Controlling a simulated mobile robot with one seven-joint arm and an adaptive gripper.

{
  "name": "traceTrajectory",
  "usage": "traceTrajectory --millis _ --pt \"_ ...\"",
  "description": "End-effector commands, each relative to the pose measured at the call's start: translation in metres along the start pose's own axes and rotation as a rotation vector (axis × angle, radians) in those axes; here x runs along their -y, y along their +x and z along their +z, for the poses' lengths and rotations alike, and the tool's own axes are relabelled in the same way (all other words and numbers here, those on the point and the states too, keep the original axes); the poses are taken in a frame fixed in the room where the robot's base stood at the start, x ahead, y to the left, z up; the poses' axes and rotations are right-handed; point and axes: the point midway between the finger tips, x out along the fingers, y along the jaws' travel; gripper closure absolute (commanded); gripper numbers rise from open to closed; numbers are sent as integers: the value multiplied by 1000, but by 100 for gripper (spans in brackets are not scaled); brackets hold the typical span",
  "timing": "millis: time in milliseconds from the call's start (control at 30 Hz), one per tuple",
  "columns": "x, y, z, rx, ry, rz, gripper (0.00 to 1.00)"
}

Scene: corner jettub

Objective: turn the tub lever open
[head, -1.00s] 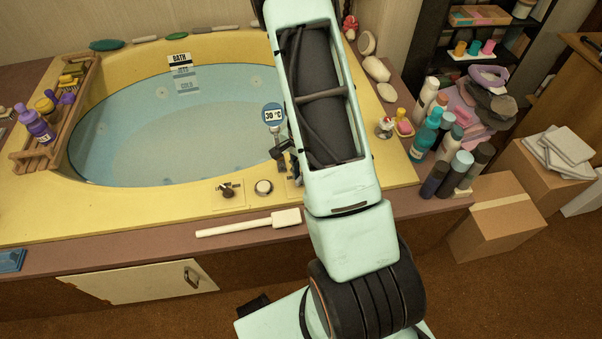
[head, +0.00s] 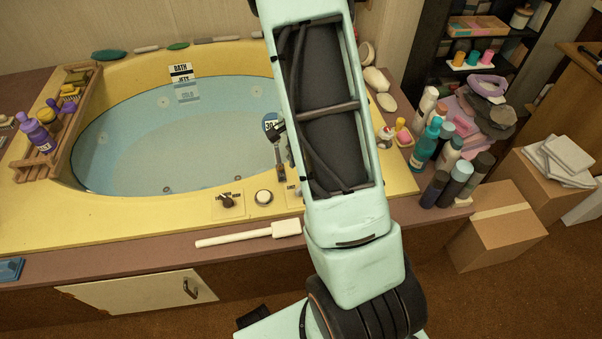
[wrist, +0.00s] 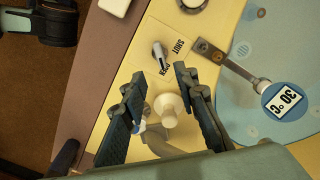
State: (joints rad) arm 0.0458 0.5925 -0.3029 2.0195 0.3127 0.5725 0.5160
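The tub lever (wrist: 159,55) is a small metallic handle on a cream panel marked SHUT and OPEN, in the wrist view. Its handle lies beside the OPEN lettering, with SHUT to its right. My gripper (wrist: 160,76) is open, its two dark fingers spread just below the lever in the wrist view. No contact with the lever shows. The lever's panel (head: 293,191) is partly hidden there by my arm.
A round 30 °C thermometer (wrist: 284,101) on a metal arm stands close right of the gripper. A pale rounded object (wrist: 168,108) shows between the fingers. A white knob (head: 263,196), another dark lever (head: 228,200) and a white brush (head: 248,234) lie left. Bottles (head: 452,165) crowd the right.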

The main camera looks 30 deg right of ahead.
Motion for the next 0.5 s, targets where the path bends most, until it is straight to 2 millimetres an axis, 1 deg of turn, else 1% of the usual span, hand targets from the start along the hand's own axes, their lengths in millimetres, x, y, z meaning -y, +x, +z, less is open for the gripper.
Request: traceTrajectory --millis 33,200,500 --pt "1 -8 0 -1 -1 -2 72" --pt "0 -21 0 0 0 -1 72" --pt "0 -23 0 1 1 1 72"
